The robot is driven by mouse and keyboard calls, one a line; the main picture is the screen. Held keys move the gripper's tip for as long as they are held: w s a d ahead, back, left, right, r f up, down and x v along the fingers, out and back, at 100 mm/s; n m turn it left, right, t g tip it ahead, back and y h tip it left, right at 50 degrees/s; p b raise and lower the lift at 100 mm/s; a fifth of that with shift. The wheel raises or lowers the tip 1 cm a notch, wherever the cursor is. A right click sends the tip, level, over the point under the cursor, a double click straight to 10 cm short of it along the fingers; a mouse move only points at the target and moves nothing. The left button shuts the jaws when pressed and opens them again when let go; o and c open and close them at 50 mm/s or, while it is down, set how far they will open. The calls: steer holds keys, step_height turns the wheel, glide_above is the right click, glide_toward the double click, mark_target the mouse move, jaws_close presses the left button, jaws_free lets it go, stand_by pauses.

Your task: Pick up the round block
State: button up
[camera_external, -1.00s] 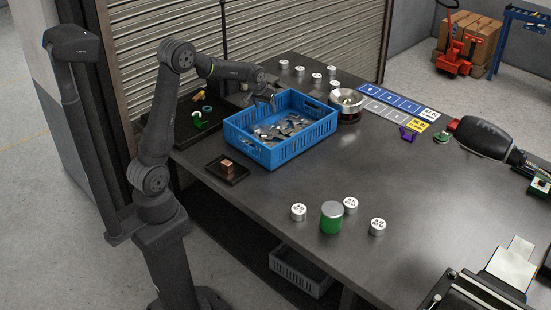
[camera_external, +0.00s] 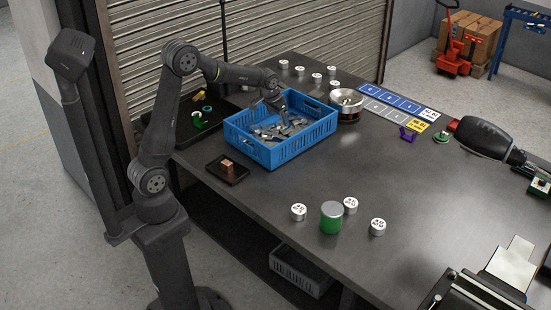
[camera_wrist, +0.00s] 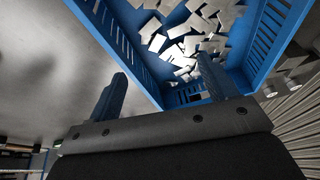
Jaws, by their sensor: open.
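Several round blocks stand on the dark table: a green cylinder with a grey top (camera_external: 331,217) at the front, and short silver discs with dark marks on top, such as one front disc (camera_external: 298,212) and one back disc (camera_external: 284,65). I cannot tell which of them is the task's round block. My gripper (camera_external: 277,106) is over the back left part of the blue crate (camera_external: 290,153), away from the green cylinder. In the wrist view my gripper (camera_wrist: 162,72) has its two fingers apart with nothing between them, and the crate lies beyond.
The blue crate holds many loose grey metal pieces (camera_wrist: 185,45). A copper block (camera_external: 227,166) sits on a small black tray (camera_external: 239,178).

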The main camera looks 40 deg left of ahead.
steer(key=s+d+m+g, duration=0.1)
steer(key=s+d+m, duration=0.4)
steer(key=d, duration=0.5)
steer(key=s+d+m+g, duration=0.1)
steer(key=s+d+m, duration=0.35)
steer(key=d, duration=0.45)
steer(key=m+g, duration=0.2)
steer(key=m, duration=0.8)
glide_above(299, 208)
steer(key=shift+n, duration=0.25)
step_height(299, 208, down, 17)
steer(key=shift+s+r, duration=0.1)
steer(key=c, duration=1.2)
steer(key=shift+r, duration=0.1)
steer(key=shift+r, duration=0.5)
steer(key=r, duration=0.2)
steer(key=s+r, duration=0.1)
steer(key=shift+d+r, duration=0.2)
steer(key=shift+r, duration=0.2)
steer(key=s+d+r, duration=0.3)
steer(key=s+r, duration=0.3)
steer(key=s, duration=0.4)
